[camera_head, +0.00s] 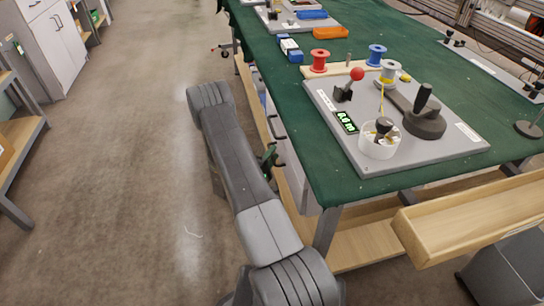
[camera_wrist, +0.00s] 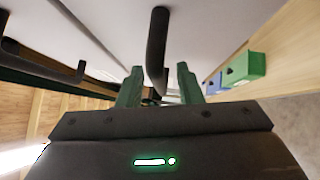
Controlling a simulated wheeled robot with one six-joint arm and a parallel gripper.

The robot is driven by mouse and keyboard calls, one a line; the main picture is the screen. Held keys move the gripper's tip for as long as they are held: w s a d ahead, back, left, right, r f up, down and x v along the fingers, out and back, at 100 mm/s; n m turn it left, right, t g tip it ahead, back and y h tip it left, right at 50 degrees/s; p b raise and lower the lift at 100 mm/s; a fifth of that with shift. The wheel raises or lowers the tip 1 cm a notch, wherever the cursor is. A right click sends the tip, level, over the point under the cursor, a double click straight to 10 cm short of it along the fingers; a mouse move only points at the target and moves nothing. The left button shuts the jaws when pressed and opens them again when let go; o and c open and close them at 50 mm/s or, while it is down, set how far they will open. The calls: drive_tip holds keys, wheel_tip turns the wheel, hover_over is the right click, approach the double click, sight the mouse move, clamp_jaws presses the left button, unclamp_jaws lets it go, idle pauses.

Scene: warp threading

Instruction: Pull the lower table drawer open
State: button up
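The lower drawer's dark bar handle (camera_wrist: 158,45) stands out from a pale drawer front in the wrist view. My gripper (camera_wrist: 159,88) is open, with one green finger on either side of the near end of this handle. A gap shows between handle and fingers; I cannot tell how deep the handle sits between them. The upper drawer's handle (camera_wrist: 42,66) is at the left of that view. In the head view my gripper (camera_head: 268,158) is beside the drawer fronts under the table's left edge, partly hidden by my arm. The drawers look shut.
The green-topped table (camera_head: 325,165) carries a grey board (camera_head: 420,160) with spools and a lever. A shelf below holds green (camera_wrist: 245,68) and blue (camera_wrist: 214,83) bins. A wooden tray (camera_head: 470,220) juts out at the right. The floor (camera_head: 120,180) left of my arm is clear.

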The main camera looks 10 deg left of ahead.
drive_tip(key=shift+c, duration=0.2)
clamp_jaws()
